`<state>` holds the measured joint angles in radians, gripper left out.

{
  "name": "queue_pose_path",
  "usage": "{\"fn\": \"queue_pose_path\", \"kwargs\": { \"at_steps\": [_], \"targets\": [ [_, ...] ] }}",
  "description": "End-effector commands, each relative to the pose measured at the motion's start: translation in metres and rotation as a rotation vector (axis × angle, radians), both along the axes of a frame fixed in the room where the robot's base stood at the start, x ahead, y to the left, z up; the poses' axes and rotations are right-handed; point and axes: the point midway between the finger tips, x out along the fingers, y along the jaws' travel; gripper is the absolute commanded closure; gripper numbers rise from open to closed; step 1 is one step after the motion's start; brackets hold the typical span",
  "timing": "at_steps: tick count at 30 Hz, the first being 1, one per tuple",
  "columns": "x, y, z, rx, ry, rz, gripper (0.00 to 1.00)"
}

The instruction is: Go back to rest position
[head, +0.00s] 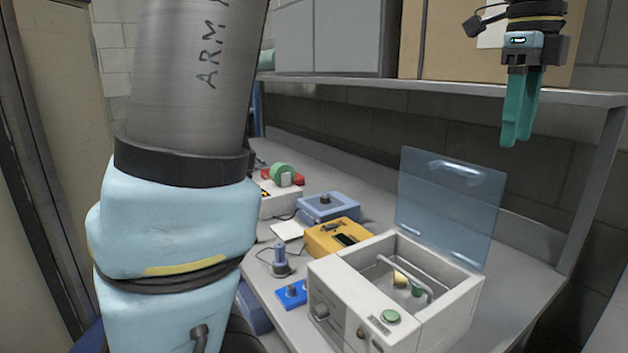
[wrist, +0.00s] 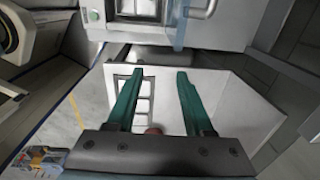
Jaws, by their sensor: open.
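My gripper (head: 518,138) hangs at the upper right of the head view, pointing down, in front of the shelf and above the bench. Its two teal fingers also show in the wrist view (wrist: 158,85), spread apart with nothing between them. In the head view, my gripper is above and to the right of the white box-shaped device (head: 345,300) and its raised clear blue lid (head: 450,205). In the wrist view, the fingers are over a white open bin (wrist: 240,105), with a small reddish thing partly hidden behind the gripper body.
A grey shelf (head: 450,87) runs above the bench. On the bench stand a yellow device (head: 330,238), a blue box (head: 328,207), a small blue block (head: 291,295) and a white box with red and green parts (head: 280,200). My arm covers the left of the head view.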

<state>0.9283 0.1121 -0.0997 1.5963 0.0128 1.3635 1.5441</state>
Motion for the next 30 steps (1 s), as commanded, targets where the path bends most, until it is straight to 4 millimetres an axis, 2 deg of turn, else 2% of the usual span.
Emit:
{"fn": "queue_pose_path", "kwargs": {
  "at_steps": [11, 20, 26, 29, 30],
  "targets": [
    [0.018, 0.014, -0.017, -0.006, 0.004, 0.134, 0.48],
    [0.045, 0.042, -0.045, -0.015, 0.009, 0.360, 0.48],
    [0.073, 0.082, -0.081, -0.030, 0.017, 0.647, 0.48],
    [0.089, 0.115, -0.106, -0.042, 0.022, 0.858, 0.48],
    [0.095, 0.131, -0.118, -0.049, 0.024, 0.961, 0.48]
  ]
}}
